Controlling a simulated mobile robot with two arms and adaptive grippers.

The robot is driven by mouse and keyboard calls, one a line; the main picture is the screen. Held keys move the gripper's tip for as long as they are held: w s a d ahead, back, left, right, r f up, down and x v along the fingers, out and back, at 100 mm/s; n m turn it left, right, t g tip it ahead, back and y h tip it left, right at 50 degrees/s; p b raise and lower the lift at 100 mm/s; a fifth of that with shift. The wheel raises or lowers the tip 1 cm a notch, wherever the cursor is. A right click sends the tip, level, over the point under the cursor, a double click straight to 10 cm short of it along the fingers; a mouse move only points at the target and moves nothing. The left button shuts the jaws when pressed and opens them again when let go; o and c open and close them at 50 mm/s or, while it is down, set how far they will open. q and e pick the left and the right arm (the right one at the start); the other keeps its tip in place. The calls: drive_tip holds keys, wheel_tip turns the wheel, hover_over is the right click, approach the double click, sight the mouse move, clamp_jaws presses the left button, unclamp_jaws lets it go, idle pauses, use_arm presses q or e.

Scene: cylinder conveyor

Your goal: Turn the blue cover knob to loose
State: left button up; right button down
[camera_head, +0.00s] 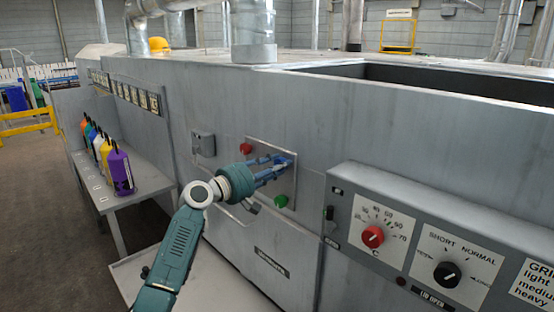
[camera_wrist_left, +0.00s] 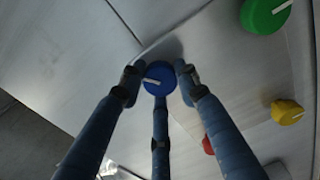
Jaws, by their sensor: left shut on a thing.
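The blue cover knob (camera_wrist_left: 159,78) is a round knob with a short white mark, set on a pale metal panel. The mark lies nearly level in the left wrist view, tilted slightly. My left gripper (camera_head: 283,164) reaches the panel (camera_head: 263,143) on the machine's front in the head view. In the left wrist view its dark blue fingers (camera_wrist_left: 158,88) close around the knob from both sides, with a third finger below. In the head view the fingers make the knob hard to pick out. My right gripper is in neither view.
A red knob (camera_head: 246,148) and a green knob (camera_head: 281,201) sit close to my fingers; a yellow knob (camera_wrist_left: 287,112) shows in the left wrist view. A control panel (camera_head: 400,190) is at right. Colored bottles (camera_head: 120,172) stand on a side table at left.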

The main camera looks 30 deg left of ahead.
use_arm(q)
drive_tip(key=shift+d+f+n+p, duration=0.1)
drive_tip(key=shift+f+n+p, duration=0.05)
drive_tip(key=shift+n+p, duration=2.1)
drive_tip(key=shift+f+n+p, duration=0.1)
drive_tip(key=shift+n+p, duration=1.65)
drive_tip(key=shift+n, duration=0.9)
drive_tip(key=o, duration=1.1)
drive_tip(key=shift+o, duration=0.2)
drive_tip(key=shift+r, duration=0.2)
drive_tip(key=shift+s, duration=0.1)
drive_tip(key=v, duration=1.2)
